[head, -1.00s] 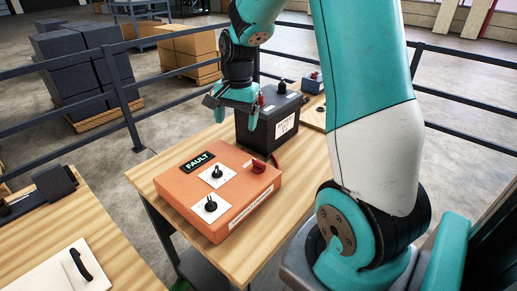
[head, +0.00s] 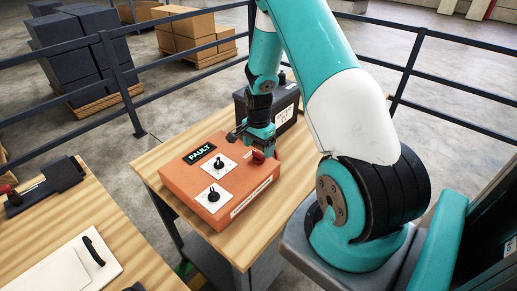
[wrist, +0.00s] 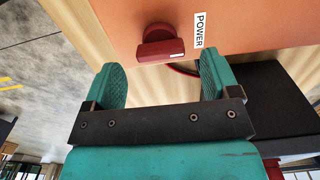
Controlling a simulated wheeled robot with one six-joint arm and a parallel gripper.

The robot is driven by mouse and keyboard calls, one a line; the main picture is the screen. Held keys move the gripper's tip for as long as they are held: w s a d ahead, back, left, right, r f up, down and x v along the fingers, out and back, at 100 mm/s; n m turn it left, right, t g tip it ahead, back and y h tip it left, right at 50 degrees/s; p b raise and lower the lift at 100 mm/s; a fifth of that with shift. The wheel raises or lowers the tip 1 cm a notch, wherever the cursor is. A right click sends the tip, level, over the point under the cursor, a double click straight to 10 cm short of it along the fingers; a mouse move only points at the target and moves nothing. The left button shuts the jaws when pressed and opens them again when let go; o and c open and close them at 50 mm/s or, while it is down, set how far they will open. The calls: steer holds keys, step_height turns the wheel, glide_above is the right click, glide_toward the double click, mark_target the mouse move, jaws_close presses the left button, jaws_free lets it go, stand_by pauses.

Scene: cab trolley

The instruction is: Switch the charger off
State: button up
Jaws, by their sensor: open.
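The charger (head: 232,205) is an orange box on the wooden trolley top, with a black FAULT panel (head: 201,154) and two black knobs on white plates. Its red power knob (head: 258,156) is on the right part of the box; it also shows in the wrist view (wrist: 160,44) beside a POWER label (wrist: 199,30). My gripper (head: 250,140) is over the far edge of the charger, close to the red knob. In the wrist view my gripper (wrist: 168,80) is open and empty, its fingertips just short of the knob, which lies ahead between them. I see no contact.
A black battery (head: 285,105) stands behind the charger, near my arm. A second wooden table (head: 110,225) at the left holds a white panel with a black handle (head: 94,250). Dark railings (head: 190,95) run behind the trolley.

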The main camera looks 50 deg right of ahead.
mark_target(259, 157)
steer(key=shift+f, duration=1.45)
steer(key=shift+c, duration=0.2)
steer(key=c, duration=0.9)
